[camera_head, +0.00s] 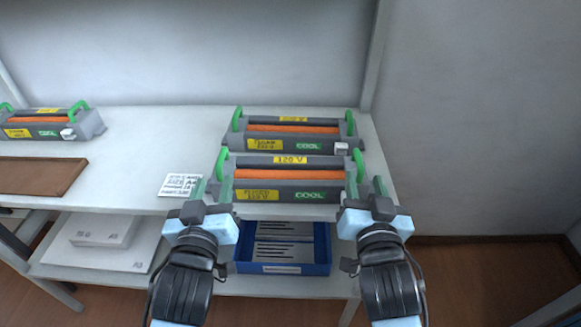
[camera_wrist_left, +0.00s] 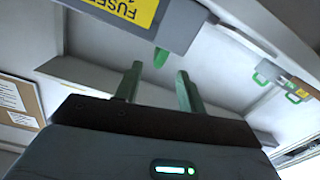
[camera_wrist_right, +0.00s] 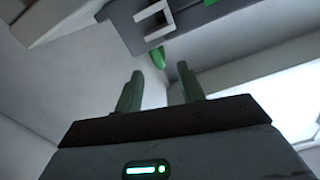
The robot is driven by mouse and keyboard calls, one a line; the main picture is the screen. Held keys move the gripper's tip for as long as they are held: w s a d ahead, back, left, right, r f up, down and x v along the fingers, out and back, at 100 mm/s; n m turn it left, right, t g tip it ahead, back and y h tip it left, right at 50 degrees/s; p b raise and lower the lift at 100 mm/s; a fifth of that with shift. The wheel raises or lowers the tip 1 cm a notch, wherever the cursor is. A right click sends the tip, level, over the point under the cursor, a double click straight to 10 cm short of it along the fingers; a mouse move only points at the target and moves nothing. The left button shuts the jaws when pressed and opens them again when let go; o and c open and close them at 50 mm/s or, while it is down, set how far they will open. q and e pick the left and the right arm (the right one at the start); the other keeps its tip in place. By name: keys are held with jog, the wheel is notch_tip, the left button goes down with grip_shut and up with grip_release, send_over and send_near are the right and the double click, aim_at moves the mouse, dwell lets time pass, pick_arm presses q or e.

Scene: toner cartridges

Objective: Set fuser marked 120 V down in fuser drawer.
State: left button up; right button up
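The fuser marked 120 V (camera_head: 290,175), grey with an orange roller, yellow labels and green end handles, lies near the table's front edge. My left gripper (camera_head: 211,189) is at its left end and my right gripper (camera_head: 365,187) at its right end. Both are open and empty, fingers apart. In the left wrist view a green handle tip (camera_wrist_left: 160,57) shows just beyond the fingers. In the right wrist view a green handle tip (camera_wrist_right: 157,57) shows likewise. I cannot make out a fuser drawer in any view.
A similar fuser (camera_head: 292,128) lies close behind, and another (camera_head: 48,125) is at the far left. A printed card (camera_head: 181,185) and a brown board (camera_head: 38,177) lie on the white table (camera_head: 150,130). A blue bin (camera_head: 283,268) and paper packs (camera_head: 105,230) are on the lower shelf.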

aim_at(218, 167)
pick_arm(q)
jog(key=shift+w+r, duration=0.1)
jog(key=shift+r, duration=0.15)
pick_arm(e)
jog(key=shift+r, duration=0.1)
pick_arm(q)
jog(key=shift+w+d, duration=0.1)
jog(key=shift+w, duration=3.8)
pick_arm(e)
jog(key=shift+w+d, duration=0.15)
jog(key=shift+w, duration=3.75)
pick_arm(q)
grip_shut()
pick_arm(e)
grip_shut()
pick_arm(q)
jog(key=shift+r, duration=0.2)
pick_arm(e)
jog(key=shift+r, duration=0.25)
